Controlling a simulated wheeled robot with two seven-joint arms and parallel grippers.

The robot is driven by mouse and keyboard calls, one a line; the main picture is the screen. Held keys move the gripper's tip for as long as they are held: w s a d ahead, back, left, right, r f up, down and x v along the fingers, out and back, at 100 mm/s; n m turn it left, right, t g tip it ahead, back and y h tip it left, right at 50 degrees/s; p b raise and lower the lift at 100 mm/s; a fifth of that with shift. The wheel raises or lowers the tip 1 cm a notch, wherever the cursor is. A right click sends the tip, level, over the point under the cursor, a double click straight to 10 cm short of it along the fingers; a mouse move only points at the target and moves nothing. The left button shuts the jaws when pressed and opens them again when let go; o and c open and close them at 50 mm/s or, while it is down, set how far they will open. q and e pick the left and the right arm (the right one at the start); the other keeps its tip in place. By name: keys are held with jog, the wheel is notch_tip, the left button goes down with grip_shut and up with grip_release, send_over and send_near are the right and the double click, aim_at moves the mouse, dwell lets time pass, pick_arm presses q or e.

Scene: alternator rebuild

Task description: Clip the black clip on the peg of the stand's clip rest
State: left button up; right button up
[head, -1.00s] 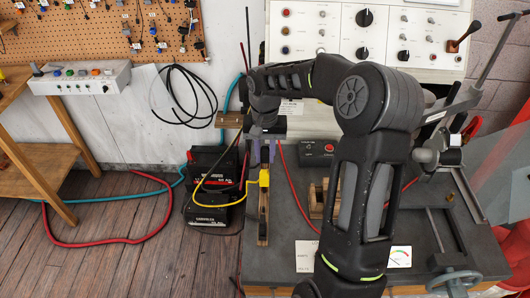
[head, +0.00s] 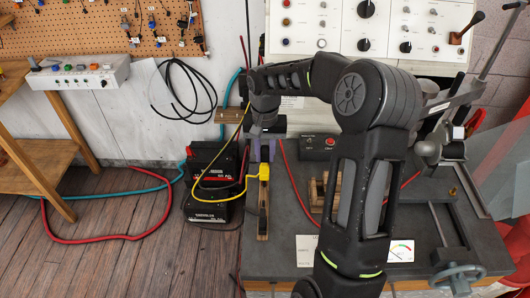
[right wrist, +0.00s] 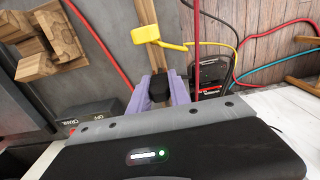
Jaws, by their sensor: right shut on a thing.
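My right gripper (head: 264,151) has purple fingers and points down at the far end of a narrow wooden stand (head: 262,222) near the bench's left edge. In the right wrist view, the fingers (right wrist: 160,92) are shut on a small dark piece, apparently the black clip (right wrist: 158,88). The stand (right wrist: 171,55) runs away from just behind it. A yellow clip (head: 264,172) with a yellow cable sits on the stand; it also shows in the right wrist view (right wrist: 146,34). The clip rest's peg is hidden or too small to make out. My left gripper is out of view.
Black batteries (head: 212,170) stand left of the bench (head: 290,262). A red cable (head: 292,180) runs close right of the stand. A wooden block (head: 318,192) and a switch box (head: 318,146) lie further right. A control panel (head: 384,30) stands behind.

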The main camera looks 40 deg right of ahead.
jog(key=o, duration=1)
notch_tip(320, 180, up, 9)
jog(key=p, duration=0.6)
jog(key=shift+f, duration=0.2)
